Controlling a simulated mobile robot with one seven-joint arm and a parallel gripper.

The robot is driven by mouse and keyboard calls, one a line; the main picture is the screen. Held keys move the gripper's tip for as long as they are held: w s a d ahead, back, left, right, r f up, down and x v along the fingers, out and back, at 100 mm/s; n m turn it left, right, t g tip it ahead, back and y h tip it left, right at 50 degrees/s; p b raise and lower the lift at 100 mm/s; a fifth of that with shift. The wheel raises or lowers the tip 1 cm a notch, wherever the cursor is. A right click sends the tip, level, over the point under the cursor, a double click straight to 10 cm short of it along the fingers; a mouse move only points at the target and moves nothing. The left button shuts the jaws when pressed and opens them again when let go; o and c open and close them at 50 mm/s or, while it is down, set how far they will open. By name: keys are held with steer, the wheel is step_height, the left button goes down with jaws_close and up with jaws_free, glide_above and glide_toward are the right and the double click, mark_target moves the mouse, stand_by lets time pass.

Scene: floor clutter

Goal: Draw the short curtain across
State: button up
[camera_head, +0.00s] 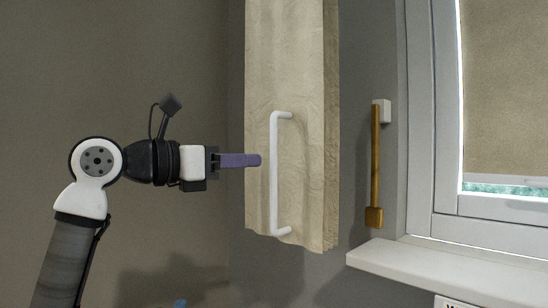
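The short curtain (307,152) is a cream, bunched cloth panel hanging against the grey wall, left of the window. A white bar handle (273,175) runs upright along its left part. My gripper (258,160) comes in from the left at about the handle's mid-height. Its purple fingers point right, and their tips appear just left of the handle bar, with a small gap in the picture. I see the fingers edge-on, so I cannot tell whether they are open or shut. Nothing shows held in them. The depth between fingertips and handle is unclear.
A brass rod (376,165) with a square end hangs from a white bracket (382,110) right of the curtain. A white window frame (418,120) with a beige blind (505,85) and a jutting sill (430,272) fill the right side. The wall at left is bare.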

mark_target(271, 159)
steer(key=x, duration=0.7)
steer(key=shift+p, duration=0.4)
steer(key=shift+d, duration=0.1)
jaws_close()
